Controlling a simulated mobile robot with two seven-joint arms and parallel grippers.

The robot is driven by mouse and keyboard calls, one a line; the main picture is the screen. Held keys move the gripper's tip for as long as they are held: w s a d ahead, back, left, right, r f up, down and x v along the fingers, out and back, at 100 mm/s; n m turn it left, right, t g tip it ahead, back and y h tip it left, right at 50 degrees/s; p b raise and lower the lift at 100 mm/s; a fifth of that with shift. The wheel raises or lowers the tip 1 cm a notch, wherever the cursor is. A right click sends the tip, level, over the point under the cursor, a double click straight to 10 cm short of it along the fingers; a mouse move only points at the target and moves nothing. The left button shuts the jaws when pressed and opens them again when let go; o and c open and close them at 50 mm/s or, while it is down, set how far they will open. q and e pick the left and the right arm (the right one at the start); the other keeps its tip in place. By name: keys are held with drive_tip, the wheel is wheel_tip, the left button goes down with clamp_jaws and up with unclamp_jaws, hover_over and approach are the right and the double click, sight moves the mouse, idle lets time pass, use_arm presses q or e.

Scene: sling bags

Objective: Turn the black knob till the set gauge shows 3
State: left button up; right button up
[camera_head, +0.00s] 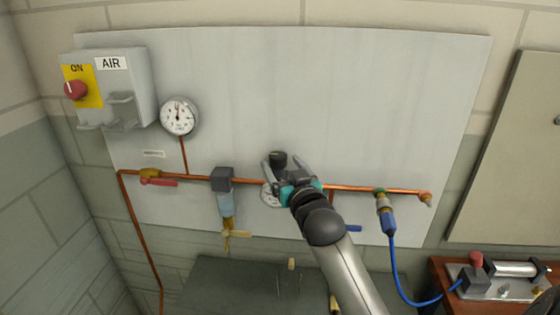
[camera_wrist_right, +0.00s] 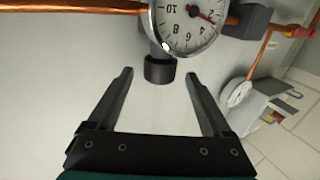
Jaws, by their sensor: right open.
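The black knob (camera_head: 278,158) stands on the regulator on the wall panel. In the right wrist view the knob (camera_wrist_right: 159,70) sits at the mouth of my right gripper (camera_wrist_right: 160,74), with a gap to each finger. In the head view my right gripper (camera_head: 285,172) is open around or just in front of the knob; the exact depth is unclear. The set gauge (camera_head: 269,195) is partly hidden by my gripper there. In the right wrist view the set gauge (camera_wrist_right: 188,22) appears upside down and cut off, its red needle near the 2. My left gripper is out of view.
A copper pipe (camera_head: 350,188) runs across the panel (camera_head: 380,100). Another gauge (camera_head: 179,115) and the AIR switch box (camera_head: 125,85) are at left. A filter (camera_head: 226,203) hangs left of my gripper. A blue hose (camera_head: 395,265) drops at right.

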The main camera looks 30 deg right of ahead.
drive_tip(key=shift+x, duration=1.1)
clamp_jaws()
